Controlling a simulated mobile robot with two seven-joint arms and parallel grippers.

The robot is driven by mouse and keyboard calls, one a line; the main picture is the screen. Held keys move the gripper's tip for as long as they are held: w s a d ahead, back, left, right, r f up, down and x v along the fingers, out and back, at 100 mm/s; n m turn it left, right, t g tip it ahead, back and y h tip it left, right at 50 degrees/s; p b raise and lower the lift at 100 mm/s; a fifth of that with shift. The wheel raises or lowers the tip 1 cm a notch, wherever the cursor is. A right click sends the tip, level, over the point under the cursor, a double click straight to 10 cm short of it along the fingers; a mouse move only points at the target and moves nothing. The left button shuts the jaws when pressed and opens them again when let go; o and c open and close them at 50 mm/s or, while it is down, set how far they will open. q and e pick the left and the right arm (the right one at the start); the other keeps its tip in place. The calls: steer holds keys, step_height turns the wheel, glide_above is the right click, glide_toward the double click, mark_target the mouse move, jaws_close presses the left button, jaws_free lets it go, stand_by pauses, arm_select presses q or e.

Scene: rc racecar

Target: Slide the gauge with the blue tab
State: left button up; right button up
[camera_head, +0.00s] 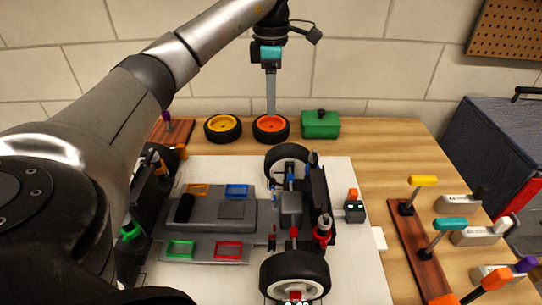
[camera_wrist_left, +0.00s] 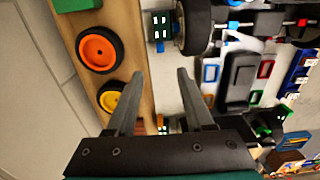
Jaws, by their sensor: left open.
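The gauge with the blue tab (camera_wrist_left: 159,27) is a small dark block with pale windows at the top of the left wrist view. Its blue tab (camera_wrist_left: 160,47) faces the gripper. It stands just beside a black car wheel (camera_wrist_left: 195,25). In the head view I cannot make the gauge out; the far wheel (camera_head: 287,160) seems to hide it. My left gripper (camera_head: 271,113) points down behind the car. In the left wrist view its open, empty fingers (camera_wrist_left: 160,75) are roughly in line with the gauge, apart from it. My right gripper is not in view.
Other gauges with orange tabs stand right of the car (camera_head: 355,210) and near the yellow wheel (camera_wrist_left: 162,124). Yellow (camera_head: 222,128) and orange (camera_head: 271,128) spare wheels and a green box (camera_head: 320,124) line the back. The car chassis (camera_head: 290,205) fills the middle.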

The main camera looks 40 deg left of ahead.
mark_target(271, 151)
arm_select(q)
step_height(271, 151, down, 13)
steer(key=b, duration=0.5)
steer(key=shift+f+b, duration=0.5)
steer(key=shift+f, duration=0.6)
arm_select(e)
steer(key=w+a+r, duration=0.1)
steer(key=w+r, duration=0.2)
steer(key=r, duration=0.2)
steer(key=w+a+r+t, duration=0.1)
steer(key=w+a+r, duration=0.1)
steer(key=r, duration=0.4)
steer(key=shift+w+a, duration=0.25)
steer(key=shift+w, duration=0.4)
arm_select(q)
jaws_close()
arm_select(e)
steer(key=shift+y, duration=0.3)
